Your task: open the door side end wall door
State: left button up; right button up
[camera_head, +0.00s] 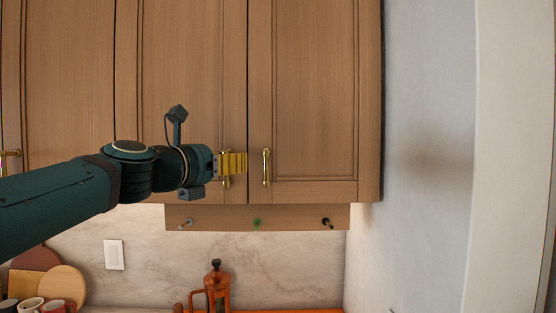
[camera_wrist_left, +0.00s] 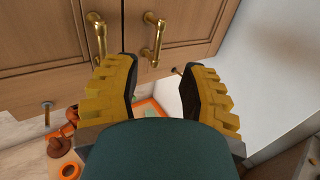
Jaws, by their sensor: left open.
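The right-hand cabinet door (camera_head: 305,90) is shut, with a vertical brass handle (camera_head: 266,168) near its lower left edge. The door to its left (camera_head: 190,70) is also shut; its handle is mostly hidden behind my left gripper (camera_head: 243,162). In the left wrist view my gripper (camera_wrist_left: 160,72) is open and empty, its yellow fingers spread apart. The right-hand handle (camera_wrist_left: 152,38) lies ahead, between the finger directions, and the left handle (camera_wrist_left: 98,35) is beyond the left finger. Neither handle is held. My right gripper is not in view.
A wall (camera_head: 425,110) stands just right of the cabinet. A wooden rail with pegs (camera_head: 257,218) hangs below it. On the counter are an orange-brown press pot (camera_head: 217,287), round boards (camera_head: 62,284) and mugs (camera_head: 30,305). Space before the right-hand door looks clear.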

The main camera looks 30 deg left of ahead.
aim_at(265, 158)
pick_arm(q)
jog(key=w, duration=0.4)
jog(key=w+p, duration=0.1)
jog(key=w, duration=0.4)
jog(key=w+p, duration=0.1)
jog(key=w, duration=0.3)
jog(key=shift+w+d, duration=0.25)
jog(key=shift+d, duration=0.05)
jog(key=shift+s+a, duration=0.1)
grip_shut()
